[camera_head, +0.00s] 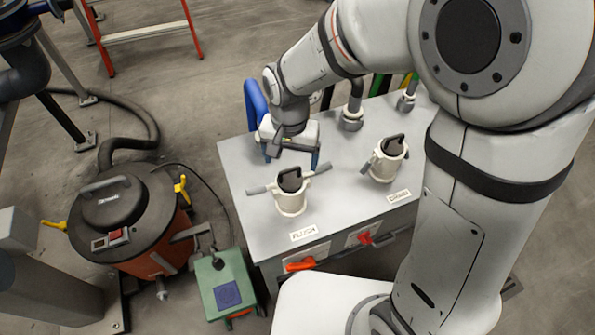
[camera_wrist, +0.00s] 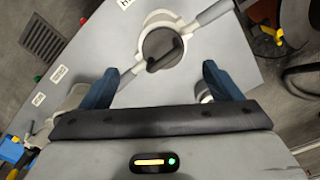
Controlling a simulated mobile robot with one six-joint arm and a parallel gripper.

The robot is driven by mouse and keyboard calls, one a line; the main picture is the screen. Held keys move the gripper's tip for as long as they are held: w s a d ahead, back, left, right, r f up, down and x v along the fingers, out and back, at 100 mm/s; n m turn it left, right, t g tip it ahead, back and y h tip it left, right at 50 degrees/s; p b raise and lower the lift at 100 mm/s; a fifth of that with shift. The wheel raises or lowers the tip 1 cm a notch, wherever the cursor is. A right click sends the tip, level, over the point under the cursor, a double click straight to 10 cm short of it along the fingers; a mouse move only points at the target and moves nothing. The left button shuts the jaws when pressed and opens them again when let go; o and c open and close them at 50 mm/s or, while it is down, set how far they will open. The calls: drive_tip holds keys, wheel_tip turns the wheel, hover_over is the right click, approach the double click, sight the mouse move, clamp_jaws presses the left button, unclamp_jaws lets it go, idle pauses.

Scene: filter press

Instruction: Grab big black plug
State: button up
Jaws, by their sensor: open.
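A black plug with a raised bar handle (camera_head: 290,179) sits in the cream collar marked FLUSH, on the grey bench top. A second black plug (camera_head: 393,145) sits in the collar marked DRAIN, to its right. I cannot tell surely which plug is bigger. My gripper (camera_head: 293,158) is open and empty, just behind and above the FLUSH plug, apart from it. In the wrist view a black plug (camera_wrist: 163,48) in its collar lies ahead of the blue fingers (camera_wrist: 160,82), roughly centred between them. Its bar handle runs diagonally. Nothing is between the fingertips.
The collars have grey side levers sticking out. Hose fittings (camera_head: 352,118) stand at the back of the bench (camera_head: 250,215). Red-orange valve handles (camera_head: 300,265) are on its front. A round black-lidded vacuum (camera_head: 110,205) and a green box (camera_head: 222,285) stand left.

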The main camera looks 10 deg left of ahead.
sight(290, 169)
drive_tip(key=f, duration=0.7)
drive_tip(key=shift+w+a+f, duration=0.15)
drive_tip(key=shift+w+a, duration=0.05)
drive_tip(key=shift+c, duration=0.4)
drive_tip(key=c, duration=1)
